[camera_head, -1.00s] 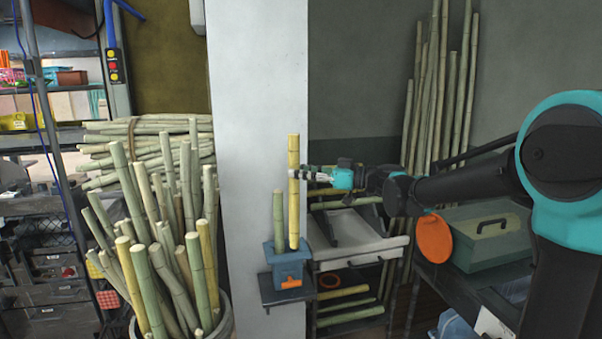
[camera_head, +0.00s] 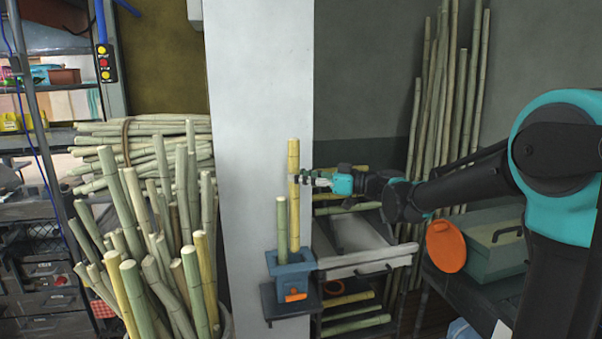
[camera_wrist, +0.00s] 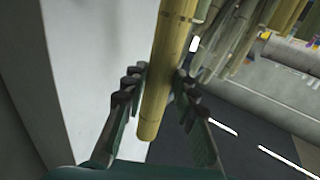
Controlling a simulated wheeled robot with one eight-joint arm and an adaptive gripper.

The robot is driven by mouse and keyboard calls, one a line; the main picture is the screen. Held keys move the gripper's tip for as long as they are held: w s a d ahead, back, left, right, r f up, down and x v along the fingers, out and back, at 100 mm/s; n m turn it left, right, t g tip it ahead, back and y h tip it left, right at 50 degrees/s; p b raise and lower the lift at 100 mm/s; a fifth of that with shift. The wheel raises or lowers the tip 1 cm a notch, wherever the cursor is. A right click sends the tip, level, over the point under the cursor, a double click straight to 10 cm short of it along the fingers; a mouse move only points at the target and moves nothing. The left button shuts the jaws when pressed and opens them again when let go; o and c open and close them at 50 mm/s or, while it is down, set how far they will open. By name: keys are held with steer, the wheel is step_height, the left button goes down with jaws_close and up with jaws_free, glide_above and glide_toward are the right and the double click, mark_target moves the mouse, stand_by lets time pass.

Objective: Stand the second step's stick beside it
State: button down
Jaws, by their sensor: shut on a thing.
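My gripper (camera_head: 298,180) is shut on a long yellow stick (camera_head: 294,222) and holds it upright. The stick also shows between the fingers in the wrist view (camera_wrist: 168,60). A shorter green stick (camera_head: 282,225) stands upright in a small blue holder (camera_head: 291,284) with an orange mark on its front. The yellow stick is just right of the green one, with a narrow gap at the top. Its lower end is at the holder's opening. I cannot tell whether it is inside or just above.
The holder sits on a small dark shelf (camera_head: 292,311) at a pale pillar (camera_head: 258,110). A basket's bunch of canes (camera_head: 160,250) fills the left. A rack with a tray (camera_head: 365,250) stands right, near a green toolbox (camera_head: 497,240) and tall canes (camera_head: 443,110).

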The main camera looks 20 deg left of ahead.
step_height(320, 180, down, 13)
steer(key=shift+r, duration=0.2)
stand_by(1.4)
steer(key=shift+f, duration=0.1)
stand_by(0.4)
steer(key=c, duration=0.6)
jaws_free()
steer(key=shift+o, duration=0.2)
steer(key=shift+d, duration=0.1)
steer(key=d, duration=0.7)
steer(key=shift+s, duration=0.15)
